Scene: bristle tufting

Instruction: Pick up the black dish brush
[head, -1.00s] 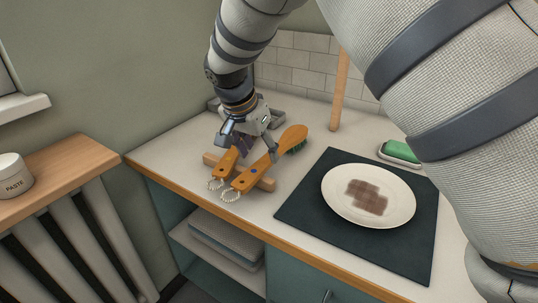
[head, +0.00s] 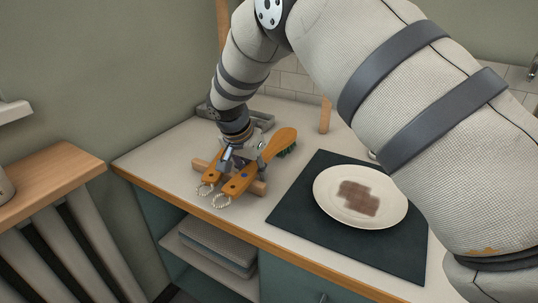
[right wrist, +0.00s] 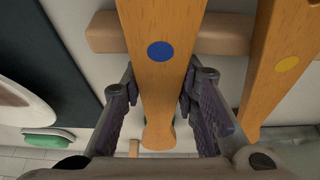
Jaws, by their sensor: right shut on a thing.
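Two wooden-handled brushes lie side by side across a wooden bar (head: 260,188) on the counter. The right one (head: 235,187) has a blue dot, shown in the right wrist view (right wrist: 157,22), and green bristles (head: 287,152) at its far end. The left one (head: 213,178) has a yellow dot, shown in the right wrist view (right wrist: 284,75); its bristles are hidden, so I see no black brush for certain. My right gripper (right wrist: 160,105) is shut on the blue-dot brush, one finger on each side of its handle. My left gripper is out of view.
A stained plate (head: 330,190) sits on a dark mat (head: 295,222) to the right. A wooden upright (head: 325,117) stands behind. A green sponge (right wrist: 48,140) lies near the plate. A wooden shelf (head: 60,175) is at the left, with a gap before the counter.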

